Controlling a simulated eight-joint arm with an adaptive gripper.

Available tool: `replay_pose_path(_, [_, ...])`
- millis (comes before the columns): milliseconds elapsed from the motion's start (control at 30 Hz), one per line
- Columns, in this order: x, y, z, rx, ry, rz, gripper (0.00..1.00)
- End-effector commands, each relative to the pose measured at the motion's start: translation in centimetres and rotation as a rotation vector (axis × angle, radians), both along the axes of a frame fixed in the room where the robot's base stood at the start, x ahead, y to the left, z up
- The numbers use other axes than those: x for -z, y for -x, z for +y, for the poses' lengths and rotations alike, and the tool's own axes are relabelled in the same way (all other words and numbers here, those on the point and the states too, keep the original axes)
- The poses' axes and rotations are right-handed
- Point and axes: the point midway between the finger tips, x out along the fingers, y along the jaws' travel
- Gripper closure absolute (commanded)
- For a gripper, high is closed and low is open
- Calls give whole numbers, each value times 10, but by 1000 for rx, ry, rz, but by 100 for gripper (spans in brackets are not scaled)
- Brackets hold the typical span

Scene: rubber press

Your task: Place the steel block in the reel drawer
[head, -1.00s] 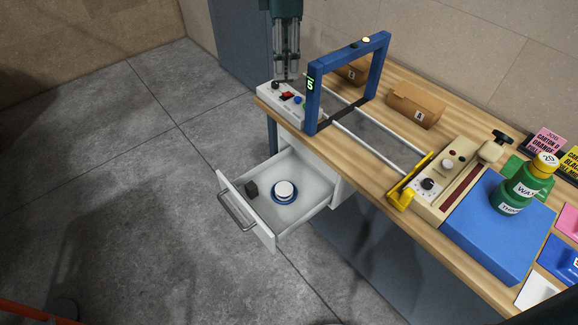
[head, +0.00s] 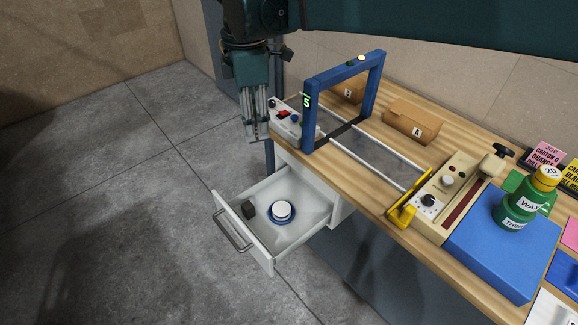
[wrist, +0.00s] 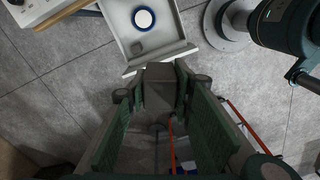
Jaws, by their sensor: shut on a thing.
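My gripper (head: 256,134) hangs left of the bench's left end, above floor level and apart from the drawer. In the wrist view my gripper (wrist: 160,92) is shut on a dark grey block, the steel block (wrist: 160,76), held between the fingertips. In the head view the held block is hard to make out between the fingers. The reel drawer (head: 303,239) is pulled open under the bench; it also shows in the wrist view (wrist: 178,35). Inside it are a white reel with a blue rim (head: 281,211) and a small dark cube (head: 249,209).
A white control box (head: 285,122) and a blue frame (head: 310,120) stand on the bench's left end, near my gripper. Cartons (head: 411,121), a beige press unit (head: 459,188) and a green bottle (head: 521,204) are farther right. The floor left of the drawer is clear.

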Motion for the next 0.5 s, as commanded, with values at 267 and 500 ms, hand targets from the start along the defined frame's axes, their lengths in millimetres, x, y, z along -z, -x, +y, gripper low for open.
replay_pose_path(267, [65,-1,0,0,0,0,100])
replay_pose_path(500, [120,0,0,0,0,0,100])
